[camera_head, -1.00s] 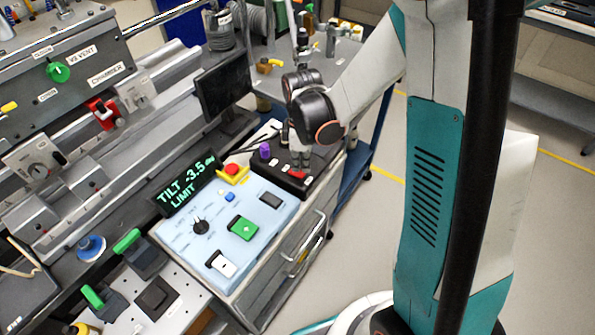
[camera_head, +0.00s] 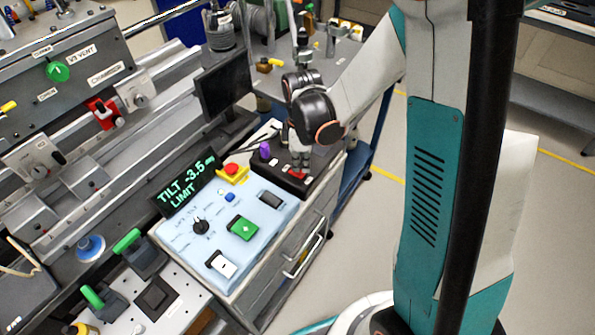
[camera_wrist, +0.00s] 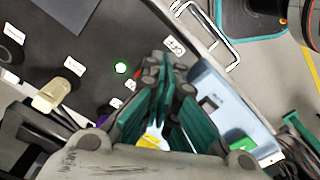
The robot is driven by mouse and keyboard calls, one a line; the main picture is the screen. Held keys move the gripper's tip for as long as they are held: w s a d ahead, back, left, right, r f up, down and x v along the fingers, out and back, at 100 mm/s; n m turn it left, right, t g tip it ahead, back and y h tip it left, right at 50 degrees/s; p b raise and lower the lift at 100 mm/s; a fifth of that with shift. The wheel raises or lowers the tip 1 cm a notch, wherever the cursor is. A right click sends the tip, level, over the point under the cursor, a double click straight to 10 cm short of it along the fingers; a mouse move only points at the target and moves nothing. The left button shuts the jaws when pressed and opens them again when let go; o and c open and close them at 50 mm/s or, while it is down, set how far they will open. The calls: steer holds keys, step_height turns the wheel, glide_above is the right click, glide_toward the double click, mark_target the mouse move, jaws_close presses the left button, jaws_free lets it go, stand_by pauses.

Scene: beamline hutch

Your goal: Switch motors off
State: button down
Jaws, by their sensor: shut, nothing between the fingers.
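A black control box (camera_head: 270,171) stands at the far end of the light blue panel, with a purple knob (camera_head: 265,151) and a red part (camera_head: 297,173) on its top. My gripper (camera_head: 299,167) points down over the red part; touching or apart cannot be told. In the wrist view my gripper (camera_wrist: 166,62) has its teal fingers together and empty, above the dark box top. My fingers hide part of the box.
The blue panel (camera_head: 180,232) carries a green switch (camera_head: 243,228), a white switch (camera_head: 221,264), a black dial and a red button on yellow (camera_head: 231,169). A display (camera_head: 185,185) reads "TILT -3.5 LIMIT". A dark monitor (camera_head: 222,88) stands behind. Floor at right is open.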

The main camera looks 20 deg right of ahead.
mark_target(301, 174)
steer(key=shift+f+b, duration=0.8)
steer(key=shift+f, duration=0.25)
stand_by(0.4)
steer(key=shift+r, duration=0.1)
steer(key=shift+r+p, duration=2.4)
steer(key=shift+r, duration=1.1)
steer(key=shift+s+r, duration=0.1)
steer(key=shift+r, duration=0.15)
steer(key=s+r+m+t, duration=0.7)
steer(key=s+r+m, duration=0.6)
steer(key=r, duration=0.4)
steer(key=shift+s+r, duration=0.35)
steer(key=shift+s, duration=0.55)
